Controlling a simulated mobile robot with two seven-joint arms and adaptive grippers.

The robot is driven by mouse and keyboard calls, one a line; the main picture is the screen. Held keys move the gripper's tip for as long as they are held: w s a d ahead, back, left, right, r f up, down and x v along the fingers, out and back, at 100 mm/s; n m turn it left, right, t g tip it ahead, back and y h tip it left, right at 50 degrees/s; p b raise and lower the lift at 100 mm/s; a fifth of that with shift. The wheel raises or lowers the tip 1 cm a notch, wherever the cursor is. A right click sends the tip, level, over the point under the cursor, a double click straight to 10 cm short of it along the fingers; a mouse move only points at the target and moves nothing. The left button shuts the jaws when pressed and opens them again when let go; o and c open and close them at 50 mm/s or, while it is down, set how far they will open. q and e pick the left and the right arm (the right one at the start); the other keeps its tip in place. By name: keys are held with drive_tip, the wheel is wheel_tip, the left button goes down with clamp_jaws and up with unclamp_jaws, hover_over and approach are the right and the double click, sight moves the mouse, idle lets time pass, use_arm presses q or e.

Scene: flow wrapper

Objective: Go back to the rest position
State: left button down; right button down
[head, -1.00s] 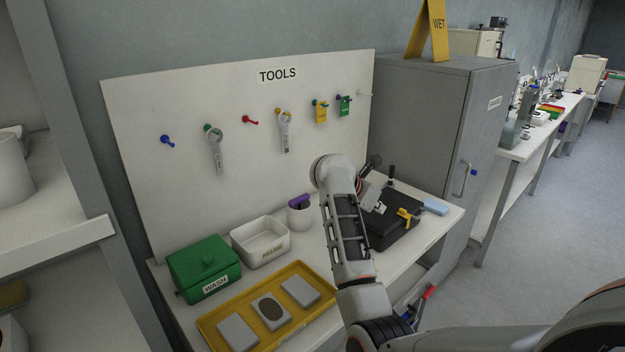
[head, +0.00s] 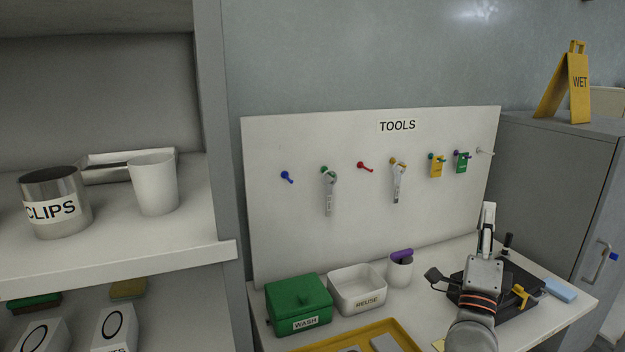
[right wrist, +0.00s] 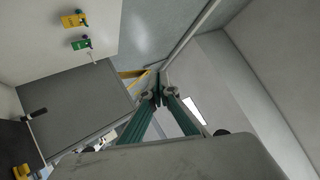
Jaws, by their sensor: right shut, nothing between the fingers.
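My right gripper (head: 487,222) points upward in front of the tool board at the right of the head view, above the bench. Its fingers are together with nothing between them. In the right wrist view its closed fingertips (right wrist: 158,88) point toward the wall and ceiling, apart from any object. My left gripper is in neither view.
The tool board (head: 270,230) holds hanging wrenches and tags. On the bench are a green WASH box (head: 298,305), a white REUSE bin (head: 357,290), a yellow tray (head: 405,335) and a black case (head: 525,280). A shelf (head: 110,245) stands left, a grey cabinet (head: 555,165) right.

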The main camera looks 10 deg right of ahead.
drive_tip(key=a+f+n+t+y, duration=0.2)
drive_tip(key=a+f+n+y, duration=0.3)
drive_tip(key=a+n+y, duration=0.55)
drive_tip(key=s+a+f+n+g+y, duration=0.3)
drive_tip(key=f+n, duration=0.4)
drive_tip(key=f, duration=0.1)
drive_tip(key=s+a+f+n+g+y, duration=0.2)
drive_tip(key=a+f+n+g+y, duration=0.15)
drive_tip(key=f+n, duration=0.4)
drive_tip(key=s+d+f+n+g+h, duration=0.3)
drive_tip(key=s+f+g, duration=0.2)
drive_tip(key=s+f, duration=0.5)
drive_tip(key=s+d+f+n+g+h, duration=0.3)
drive_tip(key=s+d+f+g+h, duration=0.25)
drive_tip(key=s+d, duration=0.5)
drive_tip(key=a+f+m+t+y, duration=0.2)
drive_tip(key=a+f+t+y, duration=0.2)
drive_tip(key=a+f+y, duration=0.4)
drive_tip(key=a+f, duration=0.6)
drive_tip(key=a, duration=0.4)
drive_tip(key=shift+m, duration=0.4)
drive_tip(key=shift+w+a+f, duration=0.1)
